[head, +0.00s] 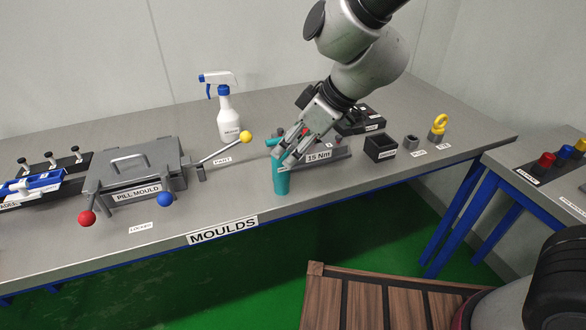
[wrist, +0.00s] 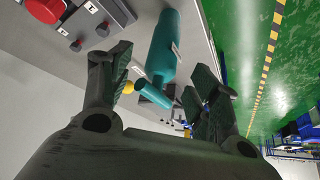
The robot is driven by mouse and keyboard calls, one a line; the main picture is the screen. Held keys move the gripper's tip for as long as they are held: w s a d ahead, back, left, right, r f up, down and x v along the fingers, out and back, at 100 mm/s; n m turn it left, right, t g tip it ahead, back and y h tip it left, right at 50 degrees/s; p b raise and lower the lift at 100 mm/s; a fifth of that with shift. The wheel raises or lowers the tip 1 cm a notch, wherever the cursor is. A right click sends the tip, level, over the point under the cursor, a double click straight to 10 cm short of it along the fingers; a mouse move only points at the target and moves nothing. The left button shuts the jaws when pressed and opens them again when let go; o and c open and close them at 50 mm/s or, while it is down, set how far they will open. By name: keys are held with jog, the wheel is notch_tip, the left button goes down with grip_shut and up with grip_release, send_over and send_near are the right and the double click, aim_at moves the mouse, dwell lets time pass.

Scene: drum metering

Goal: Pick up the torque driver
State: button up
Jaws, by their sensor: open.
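The teal torque driver (head: 281,180) stands near the front edge of the grey bench, by a label reading 15 Nm. Its upper part is partly hidden by my gripper (head: 291,150). In the wrist view the teal body of the driver (wrist: 164,48) lies between and beyond the fingertips of my gripper (wrist: 163,64). The fingers are spread apart and hold nothing. I cannot tell whether either finger touches the driver.
The pill mould (head: 138,165) with its yellow-ball lever (head: 246,137) is to the left. A spray bottle (head: 228,118) stands behind. A dark open box (head: 380,146) and a yellow ring piece (head: 438,126) are to the right. Bench front edge is close by.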

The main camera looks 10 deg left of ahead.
aim_at(280, 160)
jog(key=x, duration=0.6)
jog(key=shift+s+f, duration=0.1)
jog(key=shift+f, duration=0.1)
jog(key=c, duration=1.2)
